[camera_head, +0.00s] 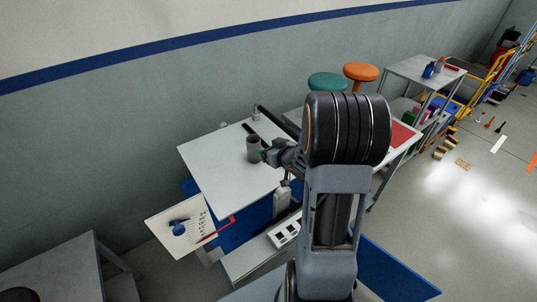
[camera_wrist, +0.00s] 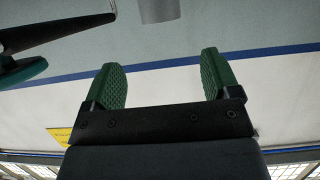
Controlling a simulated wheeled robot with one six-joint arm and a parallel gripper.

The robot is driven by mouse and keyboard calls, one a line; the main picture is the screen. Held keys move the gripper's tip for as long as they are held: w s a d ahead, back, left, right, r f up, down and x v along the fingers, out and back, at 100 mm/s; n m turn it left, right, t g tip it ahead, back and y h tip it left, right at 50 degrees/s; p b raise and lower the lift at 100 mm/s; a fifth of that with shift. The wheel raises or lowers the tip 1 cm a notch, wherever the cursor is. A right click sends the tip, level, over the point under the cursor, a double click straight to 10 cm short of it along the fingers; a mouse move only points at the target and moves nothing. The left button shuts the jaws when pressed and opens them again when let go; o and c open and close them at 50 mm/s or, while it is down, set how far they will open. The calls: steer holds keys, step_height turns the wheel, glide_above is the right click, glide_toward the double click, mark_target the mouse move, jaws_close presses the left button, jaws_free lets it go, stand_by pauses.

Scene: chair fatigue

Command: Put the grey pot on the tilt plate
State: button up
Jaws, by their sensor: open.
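A grey pot (camera_head: 253,149) stands upright on the white table, near its middle. My gripper (camera_head: 267,155) is close to the pot's right side in the head view; I cannot tell whether they touch. In the wrist view my gripper (camera_wrist: 168,82) shows two green pads wide apart with nothing between them.
The white table's left part (camera_head: 215,165) is bare. A small light bottle (camera_head: 256,114) and a dark bar stand at its back. A red rod (camera_head: 217,229) lies by the cream board. A teal stool (camera_head: 327,82) and an orange stool (camera_head: 361,71) stand behind my arm.

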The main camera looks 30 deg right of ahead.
steer(key=s+a+r+m+g+h, duration=0.2)
steer(key=s+a+r+g+h, duration=0.25)
steer(key=r, duration=0.25)
steer(key=s+a+r+g+y, duration=0.1)
steer(key=s+a+g, duration=0.1)
steer(key=s+a, duration=0.2)
steer(key=s+a+r+g+y, duration=0.1)
steer(key=s+a, duration=0.4)
steer(key=s, duration=0.5)
steer(key=shift+s+a+r+n+g+y, duration=0.2)
steer(key=shift+s+r+n+g+y, duration=0.3)
steer(key=shift+g, duration=0.55)
steer(key=shift+w+f, duration=0.15)
